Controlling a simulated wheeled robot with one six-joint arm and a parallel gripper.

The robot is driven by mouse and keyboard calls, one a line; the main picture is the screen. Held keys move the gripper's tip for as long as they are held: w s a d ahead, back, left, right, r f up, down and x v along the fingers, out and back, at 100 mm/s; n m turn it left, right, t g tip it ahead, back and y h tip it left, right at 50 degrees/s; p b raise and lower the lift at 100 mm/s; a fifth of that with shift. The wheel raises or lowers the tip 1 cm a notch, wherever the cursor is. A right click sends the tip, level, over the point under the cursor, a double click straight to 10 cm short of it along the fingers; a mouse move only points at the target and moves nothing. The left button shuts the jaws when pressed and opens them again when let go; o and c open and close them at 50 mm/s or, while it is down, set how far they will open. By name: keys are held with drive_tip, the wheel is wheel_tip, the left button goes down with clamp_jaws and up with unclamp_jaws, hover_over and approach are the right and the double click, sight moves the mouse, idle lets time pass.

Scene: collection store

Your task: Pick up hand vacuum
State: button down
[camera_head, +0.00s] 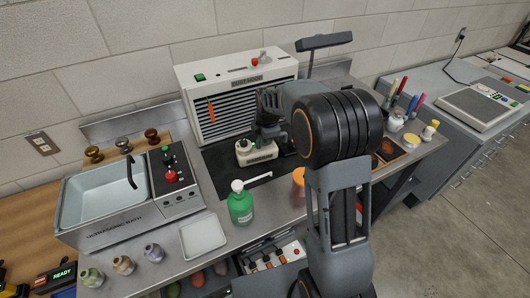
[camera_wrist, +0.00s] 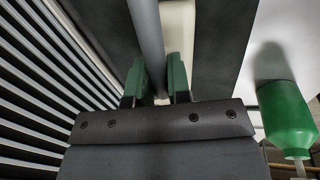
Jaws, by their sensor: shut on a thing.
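The hand vacuum (camera_head: 258,154) is a small cream body with a dark part on top. It is on or just above the dark mat in front of the vented white unit; I cannot tell whether it touches the mat. My gripper (camera_head: 267,130) is above it, pointing down. In the wrist view, the green-padded fingers of my gripper (camera_wrist: 155,85) are shut on a grey bar, which looks like the vacuum's handle. The cream body of the hand vacuum (camera_wrist: 180,35) shows behind that bar. My arm hides part of the mat to the right.
A green pump bottle (camera_head: 240,205) stands in front, and also shows in the wrist view (camera_wrist: 287,120). The vented unit (camera_head: 235,95) is close behind. An ultrasonic bath (camera_head: 85,235) and a white tray (camera_head: 203,250) are on the left. Pens and jars stand at right.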

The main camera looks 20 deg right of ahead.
drive_tip(key=shift+a, duration=0.1)
idle(0.5)
drive_tip(key=shift+a+r, duration=0.1)
drive_tip(key=shift+r, duration=0.4)
drive_tip(key=s+d+r+b, duration=0.3)
drive_tip(key=s+d+r, duration=0.6)
drive_tip(key=d+r, duration=0.2)
drive_tip(key=shift+r, duration=0.5)
